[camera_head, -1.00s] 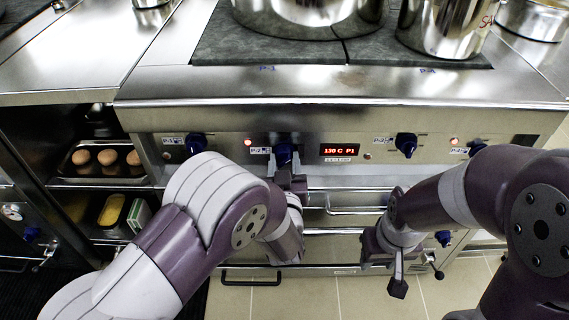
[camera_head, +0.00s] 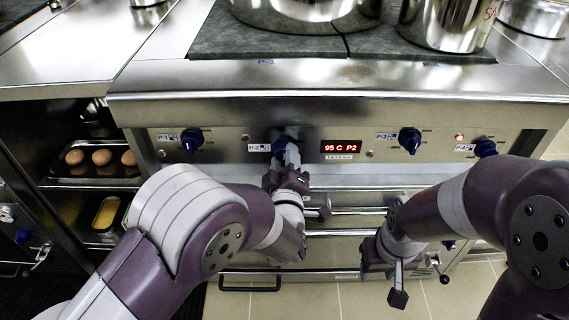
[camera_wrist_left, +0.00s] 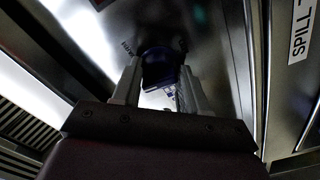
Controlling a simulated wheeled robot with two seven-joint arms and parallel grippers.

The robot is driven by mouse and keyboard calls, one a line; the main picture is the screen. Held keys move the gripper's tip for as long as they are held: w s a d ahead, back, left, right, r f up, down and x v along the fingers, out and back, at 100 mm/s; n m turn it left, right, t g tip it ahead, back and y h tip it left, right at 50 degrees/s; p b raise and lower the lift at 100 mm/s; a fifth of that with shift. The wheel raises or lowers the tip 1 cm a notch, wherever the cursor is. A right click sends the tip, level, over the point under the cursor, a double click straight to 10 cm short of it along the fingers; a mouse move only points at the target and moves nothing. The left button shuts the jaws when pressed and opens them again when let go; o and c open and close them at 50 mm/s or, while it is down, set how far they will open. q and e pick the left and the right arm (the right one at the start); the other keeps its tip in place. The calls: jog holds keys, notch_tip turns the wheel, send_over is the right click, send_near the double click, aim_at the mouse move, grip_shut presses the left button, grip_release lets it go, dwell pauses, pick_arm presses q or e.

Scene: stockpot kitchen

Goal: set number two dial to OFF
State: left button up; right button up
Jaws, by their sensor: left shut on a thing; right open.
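The number two dial (camera_head: 278,147), a dark blue knob beside the P-2 label, is on the stove's front panel. My left gripper (camera_head: 287,155) is shut on it and partly hides it. In the left wrist view the blue dial (camera_wrist_left: 158,68) sits between the two fingers of my left gripper (camera_wrist_left: 155,88), with small print on the panel around it. The dial's exact pointer direction is hard to tell. My right gripper (camera_head: 397,275) is open, low in front of the drawers, apart from any dial.
Other blue dials are at the left (camera_head: 191,140) and right (camera_head: 409,140), with another at far right (camera_head: 485,147). A red display (camera_head: 341,147) reads 95 C P2. Steel pots (camera_head: 310,12) stand on the hob above. Drawer handles (camera_head: 250,287) stick out below.

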pick_arm(q)
jog(key=shift+n, duration=0.5)
jog(key=o, duration=1.1)
jog(key=shift+c, duration=0.2)
jog(key=s+p, duration=0.3)
jog(key=s, duration=0.9)
jog(key=shift+s, duration=0.35)
